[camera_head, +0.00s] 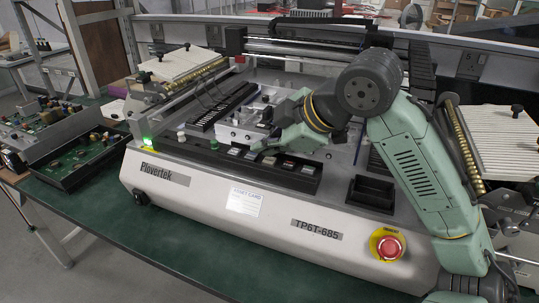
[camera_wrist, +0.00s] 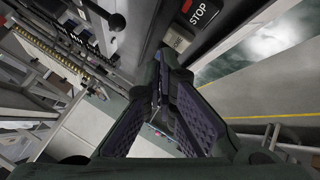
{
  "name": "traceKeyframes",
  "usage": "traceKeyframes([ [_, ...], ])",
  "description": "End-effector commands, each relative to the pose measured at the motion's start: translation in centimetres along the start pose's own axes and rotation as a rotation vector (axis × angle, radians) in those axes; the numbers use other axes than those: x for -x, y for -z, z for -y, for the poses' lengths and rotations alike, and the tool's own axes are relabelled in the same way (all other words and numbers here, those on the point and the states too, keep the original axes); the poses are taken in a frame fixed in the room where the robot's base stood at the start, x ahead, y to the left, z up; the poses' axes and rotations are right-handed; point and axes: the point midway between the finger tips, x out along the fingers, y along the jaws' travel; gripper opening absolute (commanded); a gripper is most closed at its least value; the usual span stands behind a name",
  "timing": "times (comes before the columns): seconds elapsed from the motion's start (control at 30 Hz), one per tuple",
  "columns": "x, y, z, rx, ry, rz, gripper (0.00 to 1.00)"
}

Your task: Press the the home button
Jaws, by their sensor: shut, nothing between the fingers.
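A black button strip (camera_head: 290,178) with several square buttons runs along the front of the Plovertek machine (camera_head: 190,193). Its labels are too small to read in the head view. My gripper (camera_head: 262,147) is shut and empty, low over the strip's buttons; contact cannot be told. In the wrist view, its fingertips (camera_wrist: 168,62) point toward a grey button (camera_wrist: 178,40), whose label is not legible. A dark button marked STOP (camera_wrist: 202,12) lies beside that grey button. I cannot tell which button is home; the fingers may hide part of the strip.
A red emergency knob (camera_head: 388,247) sits at the machine's front right. An empty black tray (camera_head: 372,193) is set in the top to the right of the strip. A white fixture block (camera_head: 240,128) stands behind the gripper. Circuit boards in a dark box (camera_head: 80,160) lie at left.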

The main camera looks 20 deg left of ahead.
Motion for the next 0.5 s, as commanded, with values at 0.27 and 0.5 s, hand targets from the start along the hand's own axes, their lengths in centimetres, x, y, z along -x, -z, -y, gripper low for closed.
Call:
traceKeyframes([
  [0.27, 0.30, 0.19, -0.22, -0.001, 0.000, 0.000, 0.00],
  [0.5, 0.76, 0.54, -0.56, 0.000, -0.001, 0.000, 0.00],
])
